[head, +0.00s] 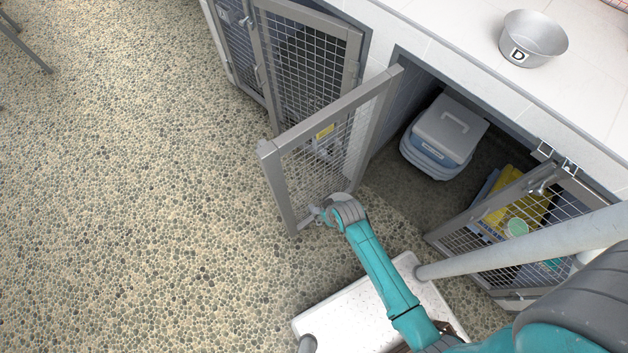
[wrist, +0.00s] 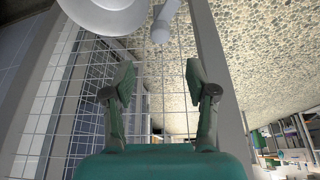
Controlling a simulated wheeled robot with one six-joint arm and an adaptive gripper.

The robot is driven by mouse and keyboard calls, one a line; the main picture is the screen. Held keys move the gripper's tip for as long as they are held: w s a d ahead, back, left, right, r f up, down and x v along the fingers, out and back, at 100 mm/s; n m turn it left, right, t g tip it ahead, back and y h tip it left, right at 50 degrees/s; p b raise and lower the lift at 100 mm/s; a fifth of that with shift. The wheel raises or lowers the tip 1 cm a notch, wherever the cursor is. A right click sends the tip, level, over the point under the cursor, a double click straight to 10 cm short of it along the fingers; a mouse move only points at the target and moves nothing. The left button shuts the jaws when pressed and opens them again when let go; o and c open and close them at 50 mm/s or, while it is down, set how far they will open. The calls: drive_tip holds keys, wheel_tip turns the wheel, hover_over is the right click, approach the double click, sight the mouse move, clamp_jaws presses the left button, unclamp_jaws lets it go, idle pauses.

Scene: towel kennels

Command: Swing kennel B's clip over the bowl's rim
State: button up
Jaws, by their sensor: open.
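A mesh kennel door (head: 383,105) stands swung open at the centre of the head view; no letter on it is readable. My gripper (head: 322,213) is low beside this door and hides part of it. In the wrist view my gripper (wrist: 162,78) has its two fingers spread with nothing between them. A pale round bowl (wrist: 105,14) is at the top left, cut off by the frame edge, in front of the mesh. A pale rod with a rounded end, seemingly the clip (wrist: 163,24), is right of the bowl and beyond the fingertips. I cannot tell whether clip and bowl touch.
A blue-grey carrier (head: 445,130) stands inside the open kennel. Another mesh door (head: 310,60) is at the left, and one (head: 450,235) is at the right. A metal bowl marked D (head: 535,40) sits on the white top.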

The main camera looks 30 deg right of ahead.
sight(318, 211)
drive_tip(key=x, duration=1)
drive_tip(key=shift+w+f, duration=0.15)
drive_tip(key=shift+f, duration=0.1)
clamp_jaws()
